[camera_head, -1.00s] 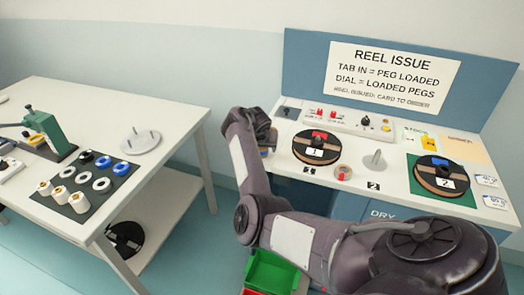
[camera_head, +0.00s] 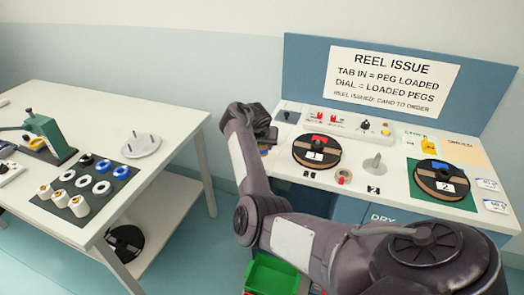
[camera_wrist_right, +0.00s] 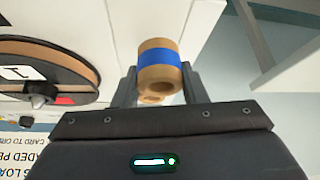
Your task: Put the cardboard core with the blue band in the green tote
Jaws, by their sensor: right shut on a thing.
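The cardboard core with the blue band (camera_wrist_right: 158,62) is between the two fingers of my right gripper (camera_wrist_right: 158,88) in the right wrist view. That gripper is shut on it. In the head view my right gripper (camera_head: 264,146) is at the left end of the reel issue bench, mostly hidden by my own wrist. The green tote (camera_head: 270,275) is low at the bottom of the head view, beside my right arm, which partly hides it. My left gripper is not in view.
The reel issue bench (camera_head: 325,203) carries reel 1 (camera_head: 316,151), reel 2 (camera_head: 442,179) and a grey peg (camera_head: 374,164). A red bin edge (camera_head: 256,293) shows below the tote. The left table (camera_head: 175,110) holds several cores and rings on a dark mat. Open floor lies between table and bench.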

